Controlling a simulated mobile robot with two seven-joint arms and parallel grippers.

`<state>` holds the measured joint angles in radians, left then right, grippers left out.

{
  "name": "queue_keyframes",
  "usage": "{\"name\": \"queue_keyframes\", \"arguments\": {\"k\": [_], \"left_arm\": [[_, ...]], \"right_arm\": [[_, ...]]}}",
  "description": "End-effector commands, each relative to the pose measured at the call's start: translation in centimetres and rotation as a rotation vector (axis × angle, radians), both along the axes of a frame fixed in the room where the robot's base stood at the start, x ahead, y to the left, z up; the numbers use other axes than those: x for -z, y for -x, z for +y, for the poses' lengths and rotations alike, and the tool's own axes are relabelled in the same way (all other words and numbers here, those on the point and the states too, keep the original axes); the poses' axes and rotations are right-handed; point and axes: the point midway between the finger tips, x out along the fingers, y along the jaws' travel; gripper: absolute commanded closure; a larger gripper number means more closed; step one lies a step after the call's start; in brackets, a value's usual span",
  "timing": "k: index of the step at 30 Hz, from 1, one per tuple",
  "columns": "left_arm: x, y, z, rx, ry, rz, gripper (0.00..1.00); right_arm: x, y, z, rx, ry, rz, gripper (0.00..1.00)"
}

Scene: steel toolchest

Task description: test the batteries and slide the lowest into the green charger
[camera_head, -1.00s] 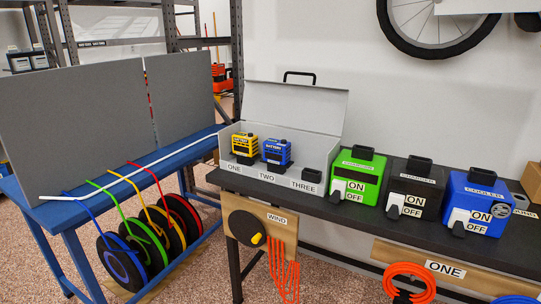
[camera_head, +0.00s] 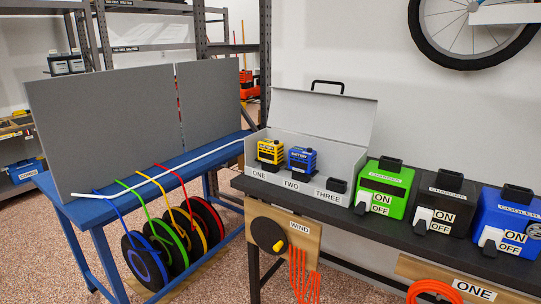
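In the head view a grey steel toolchest (camera_head: 350,120) stands on the dark bench with its lid up. A yellow battery (camera_head: 270,151) stands in the slot marked ONE and a blue battery (camera_head: 302,159) in the slot marked TWO. The slot marked THREE (camera_head: 336,185) holds no battery. The green charger (camera_head: 388,187) stands just right of the chest, with a dark socket on top and a white ON/OFF switch on its front. I see no battery in its socket, and no tester that I can make out. Neither of my grippers is in view.
A black charger (camera_head: 441,203) and a blue cooler (camera_head: 507,222) stand right of the green charger. A WIND crank panel (camera_head: 283,237) and orange hose hang at the bench (camera_head: 300,205) front. A blue table (camera_head: 75,207) with grey panels and coloured cable reels stands left.

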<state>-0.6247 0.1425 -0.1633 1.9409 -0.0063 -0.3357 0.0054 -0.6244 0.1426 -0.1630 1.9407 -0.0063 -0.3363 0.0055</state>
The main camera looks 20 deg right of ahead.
Motion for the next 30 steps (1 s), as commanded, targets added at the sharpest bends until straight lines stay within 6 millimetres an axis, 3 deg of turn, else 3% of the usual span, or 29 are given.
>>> {"name": "queue_keyframes", "arguments": {"k": [6, 30], "left_arm": [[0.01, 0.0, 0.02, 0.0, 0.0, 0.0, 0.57], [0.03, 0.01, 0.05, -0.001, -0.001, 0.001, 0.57]], "right_arm": [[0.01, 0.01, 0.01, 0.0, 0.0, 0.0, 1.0], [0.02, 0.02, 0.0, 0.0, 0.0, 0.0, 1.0]]}}
